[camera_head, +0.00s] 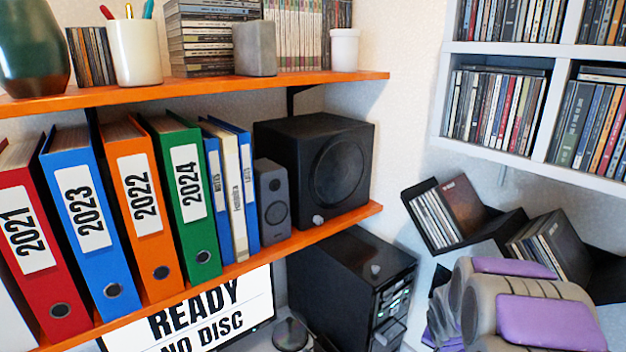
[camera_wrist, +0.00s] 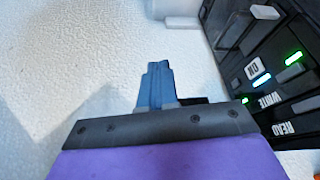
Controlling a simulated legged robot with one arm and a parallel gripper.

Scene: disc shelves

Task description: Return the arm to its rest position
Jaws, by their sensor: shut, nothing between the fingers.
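My gripper (camera_wrist: 156,85) shows in the wrist view with its blue-grey fingers together and nothing between them. In the head view my arm (camera_head: 530,310), grey with purple pads, is folded at the lower right. The gripper's fingertips cannot be made out clearly in that view.
The black tower (camera_head: 350,285) stands beside a monitor (camera_head: 225,312) reading READY, NO DISC. Orange shelves (camera_head: 345,221) hold binders (camera_head: 150,220) and a black speaker (camera_head: 325,170). Black disc racks (camera_head: 440,230) and a white disc shelf (camera_head: 490,152) are near the arm.

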